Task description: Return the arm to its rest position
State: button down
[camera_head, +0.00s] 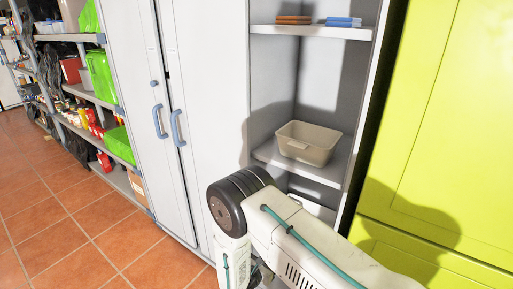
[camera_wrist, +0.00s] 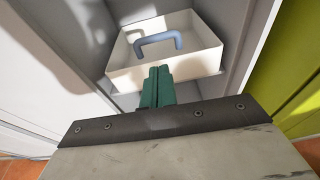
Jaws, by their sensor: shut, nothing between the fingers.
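My arm reaches from the lower right of the head view toward the open cabinet. My gripper (camera_wrist: 157,72) shows in the wrist view as two green fingers held together, shut and empty. In the head view the gripper is hidden behind my arm.
The open cabinet holds a beige bin (camera_head: 307,144) on its middle shelf (camera_head: 270,156) and small orange and blue items above. A closed white door (camera_head: 205,100) stands left, a yellow-green cabinet (camera_head: 445,130) right. Loaded shelving stands far left; the tiled floor (camera_head: 70,220) is clear.

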jog(key=s+d+m+g+h, duration=0.2)
jog(key=s+d, duration=0.2)
jog(key=s+d+r+m+g, duration=0.3)
jog(key=s+r+m+g, duration=0.15)
jog(key=r, duration=0.45)
jog(key=s+d+r+m+g, duration=0.3)
jog(key=d+r+m+g, duration=0.15)
jog(key=r, duration=0.45)
jog(key=s+d+r+m+g, duration=0.35)
jog(key=r+m, duration=0.25)
jog(key=r, duration=0.4)
jog(key=s+d+r+m+t+y, duration=0.2)
jog(key=s+r+m+y, duration=0.3)
jog(key=s+r, duration=0.4)
jog(key=s+d+r+m+t+y, duration=0.1)
jog(key=s+d+r+m+y, duration=0.1)
jog(key=s+r+m+y, duration=0.4)
jog(key=s+r, duration=0.4)
jog(key=r, duration=0.3)
jog(key=shift+s+d+t+y, duration=0.25)
jog(key=shift+d+t+y, duration=0.05)
jog(key=shift+d+t, duration=0.1)
